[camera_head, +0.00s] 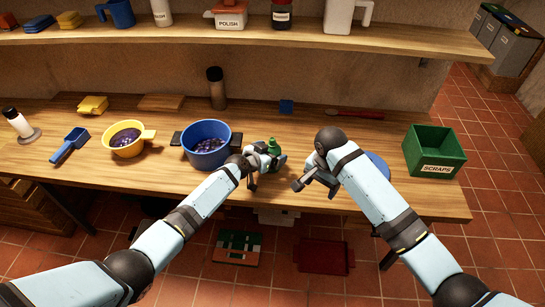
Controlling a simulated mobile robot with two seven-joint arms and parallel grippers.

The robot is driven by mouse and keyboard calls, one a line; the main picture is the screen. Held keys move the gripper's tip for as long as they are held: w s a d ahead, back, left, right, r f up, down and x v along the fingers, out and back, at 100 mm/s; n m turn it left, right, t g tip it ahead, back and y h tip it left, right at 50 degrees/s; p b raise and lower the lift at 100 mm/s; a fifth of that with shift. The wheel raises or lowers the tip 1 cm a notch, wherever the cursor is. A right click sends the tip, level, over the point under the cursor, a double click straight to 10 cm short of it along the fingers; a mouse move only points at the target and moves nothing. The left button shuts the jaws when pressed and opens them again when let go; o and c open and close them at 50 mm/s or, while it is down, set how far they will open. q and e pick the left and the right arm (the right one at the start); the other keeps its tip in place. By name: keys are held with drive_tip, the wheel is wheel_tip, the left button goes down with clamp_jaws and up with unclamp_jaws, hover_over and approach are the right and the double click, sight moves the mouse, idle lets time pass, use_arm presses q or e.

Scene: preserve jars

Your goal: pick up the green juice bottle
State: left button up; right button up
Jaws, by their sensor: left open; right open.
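The green bottle (274,147) stands on the wooden worktop near its front edge, right of the blue pot. Its lower part is partly hidden by my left gripper. My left gripper (263,170) is open and close beside the bottle, on its left and near side; I cannot tell whether it touches it or whether the bottle is between the fingers. My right gripper (312,184) is open and empty, to the right of the bottle over the worktop's front edge.
A blue pot (207,131) and a yellow pot (126,129) with dark fruit stand left. A blue round thing (378,163) is partly hidden behind my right arm. A green scraps crate (433,139) stands right. A shelf (300,36) runs above. Worktop behind the bottle is mostly clear.

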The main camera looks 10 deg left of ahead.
sight(272, 139)
use_arm(q)
drive_tip(key=shift+w+d+f, duration=0.2)
drive_tip(key=shift+w+d, duration=0.05)
drive_tip(key=shift+w, duration=0.1)
drive_tip(key=c, duration=1.2)
drive_tip(key=shift+r, duration=0.15)
wheel_tip(272, 139, up, 10)
drive_tip(key=shift+f, duration=0.1)
